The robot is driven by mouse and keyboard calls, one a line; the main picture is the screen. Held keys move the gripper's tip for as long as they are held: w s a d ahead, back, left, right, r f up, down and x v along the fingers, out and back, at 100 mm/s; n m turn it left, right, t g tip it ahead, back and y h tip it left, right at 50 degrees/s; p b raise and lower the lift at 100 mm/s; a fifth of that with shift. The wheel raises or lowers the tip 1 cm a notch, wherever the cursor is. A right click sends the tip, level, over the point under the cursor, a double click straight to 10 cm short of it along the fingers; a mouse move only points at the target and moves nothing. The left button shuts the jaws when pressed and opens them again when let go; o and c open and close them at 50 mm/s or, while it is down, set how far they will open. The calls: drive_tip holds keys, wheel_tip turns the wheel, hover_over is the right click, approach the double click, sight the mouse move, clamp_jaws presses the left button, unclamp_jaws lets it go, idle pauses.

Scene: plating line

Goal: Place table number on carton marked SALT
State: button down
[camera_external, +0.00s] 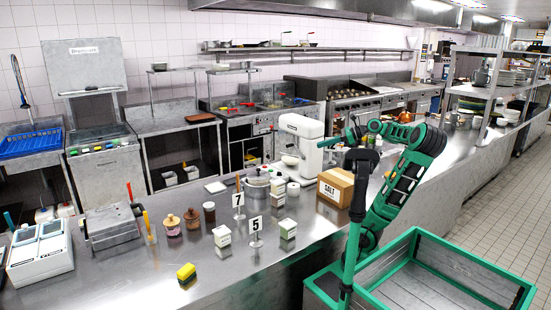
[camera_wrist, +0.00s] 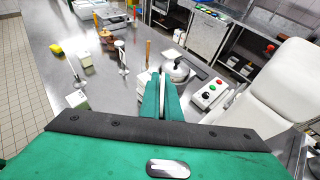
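Two white table number signs stand on the steel counter: the 7 (camera_external: 238,200) and, in front of it to the right, the 5 (camera_external: 256,223). In the wrist view two thin stands show left of my fingers (camera_wrist: 75,70) (camera_wrist: 121,56), their numbers unreadable. The brown carton marked SALT (camera_external: 335,187) sits to their right, beside my arm; I do not see it in the wrist view. My gripper (camera_wrist: 164,85) is above the counter, its green fingers close together with a narrow pale strip between them. I cannot tell whether that strip is a gap or a held thing.
A lidded pot (camera_external: 257,186) and a white mixer (camera_external: 298,145) stand behind the signs. Small cartons (camera_external: 222,236) and jars (camera_external: 209,212) are near the signs. A yellow sponge (camera_external: 187,272) lies at the front. A green-rimmed crate (camera_external: 375,291) is at lower right.

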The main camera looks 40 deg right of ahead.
drive_tip(key=shift+w+d+f, duration=0.15)
drive_tip(key=shift+d+f, duration=0.45)
drive_tip(key=shift+d, duration=0.1)
drive_tip(key=w+d+f, duration=0.1)
drive_tip(key=d+f, duration=0.9)
drive_tip(key=shift+w, duration=0.2)
idle(0.5)
drive_tip(key=shift+f, duration=0.15)
drive_tip(key=c, duration=2)
unclamp_jaws()
